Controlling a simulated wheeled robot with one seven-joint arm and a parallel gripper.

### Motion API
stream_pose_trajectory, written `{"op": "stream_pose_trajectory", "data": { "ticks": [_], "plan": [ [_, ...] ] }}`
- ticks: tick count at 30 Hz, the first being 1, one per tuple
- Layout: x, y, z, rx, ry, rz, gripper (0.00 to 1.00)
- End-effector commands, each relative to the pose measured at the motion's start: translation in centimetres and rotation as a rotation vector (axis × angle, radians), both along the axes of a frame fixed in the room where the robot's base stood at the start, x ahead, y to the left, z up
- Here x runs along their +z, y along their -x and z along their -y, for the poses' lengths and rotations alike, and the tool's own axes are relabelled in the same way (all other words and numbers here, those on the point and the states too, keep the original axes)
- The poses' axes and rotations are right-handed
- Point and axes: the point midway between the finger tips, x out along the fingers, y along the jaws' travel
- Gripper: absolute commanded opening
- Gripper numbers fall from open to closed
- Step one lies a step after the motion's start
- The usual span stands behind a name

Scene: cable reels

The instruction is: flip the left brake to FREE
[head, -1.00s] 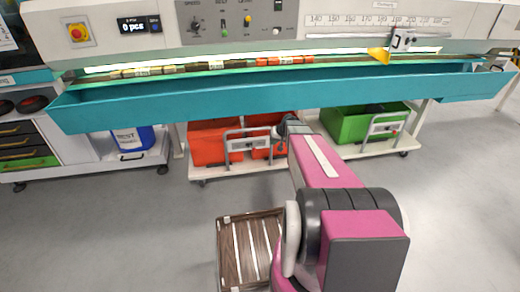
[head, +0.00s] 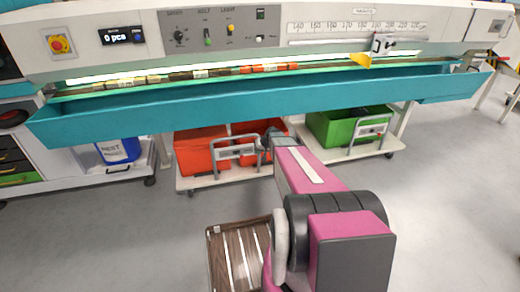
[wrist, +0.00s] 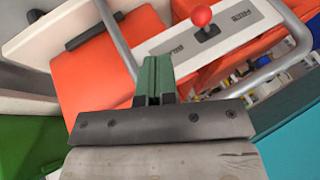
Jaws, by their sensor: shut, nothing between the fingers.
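In the wrist view, a red ball knob (wrist: 202,15) on a short dark stalk stands on a white brake plate (wrist: 222,40) with dark lettering, partly legible as FREE beyond the knob. My gripper (wrist: 153,64) has its green fingers shut and empty, below and left of the knob in the picture and apart from it. In the head view, the left cart (head: 186,183) carries orange crates (head: 196,152) behind a grey handle frame (head: 236,162). My gripper end (head: 268,140) is at the right part of that frame; its fingertips are too small to make out.
A grey handle tube (wrist: 117,38) runs close to the fingers in the wrist view. A teal trough (head: 250,103) overhangs the carts. The right cart (head: 352,152) holds a green crate (head: 330,124). A wooden slatted crate (head: 240,250) is on the floor beside my arm.

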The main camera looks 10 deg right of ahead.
Motion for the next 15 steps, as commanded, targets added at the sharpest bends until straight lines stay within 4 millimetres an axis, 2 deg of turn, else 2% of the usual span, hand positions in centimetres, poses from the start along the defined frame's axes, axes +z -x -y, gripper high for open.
{"op": "stream_pose_trajectory", "data": {
  "ticks": [1, 7, 10, 15],
  "plan": [
    [-1.0, -0.7, -0.4, 0.001, -0.001, -0.002, 0.0],
    [-4.0, -2.1, -1.8, 0.001, -0.001, -0.002, 0.0],
    [-3.8, -2.0, -3.5, 0.002, -0.001, -0.001, 0.0],
    [-4.0, -2.3, -5.0, 0.001, 0.0, 0.0, 0.0]
  ]
}}
